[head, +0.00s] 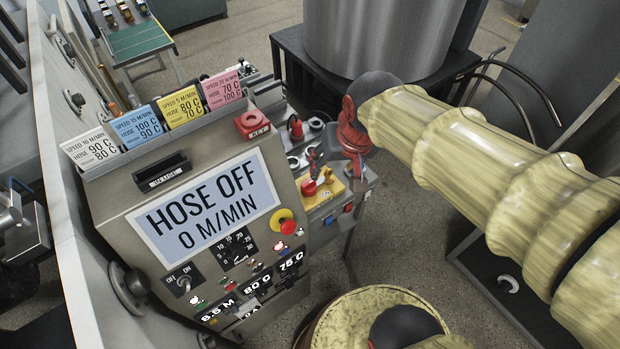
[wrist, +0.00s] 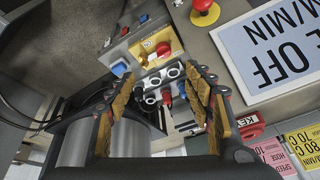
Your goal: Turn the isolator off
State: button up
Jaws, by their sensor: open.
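The likely isolator is a red knob (head: 309,187) on a yellow plate (head: 325,196), on the right side of the grey machine. No isolator label is readable, and I cannot tell the knob's set position. The red knob (wrist: 163,48) also shows in the wrist view, beyond and between the fingertips. My gripper (head: 332,163) is above and beside the yellow plate in the head view, partly covering that area. In the wrist view my gripper (wrist: 163,74) is open, its two fingers spread apart with nothing between them. I see no clear contact with the knob.
The panel has a display reading HOSE OFF (head: 205,208), an OFF/ON toggle (head: 183,283) and a red emergency-type button (head: 288,226). A red KEY block (head: 252,124), round sockets (wrist: 172,73) and coloured cards (head: 184,108) are close by. A large metal drum (head: 378,35) stands behind.

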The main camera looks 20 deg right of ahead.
jog(key=shift+o, duration=0.4)
jog(key=w+f+m+g+p, duration=0.1)
jog(key=w+f+m+p, duration=0.1)
jog(key=w+f, duration=0.4)
jog(key=w+p, duration=0.1)
jog(key=w, duration=0.2)
jog(key=shift+w+a+f+m+g+p, duration=0.15)
jog(key=shift+w+f+m+g+p, duration=0.15)
jog(key=shift+g, duration=0.1)
jog(key=m+g+p, duration=0.2)
jog(key=m+p, duration=0.1)
jog(key=p, duration=0.1)
send_over(310, 182)
notch_tip(310, 182, down, 13)
jog(key=shift+s, duration=0.15)
jog(key=shift+f+b, duration=0.35)
jog(key=shift+f, duration=3.9)
jog(key=shift+c, duration=0.3)
grip_shut()
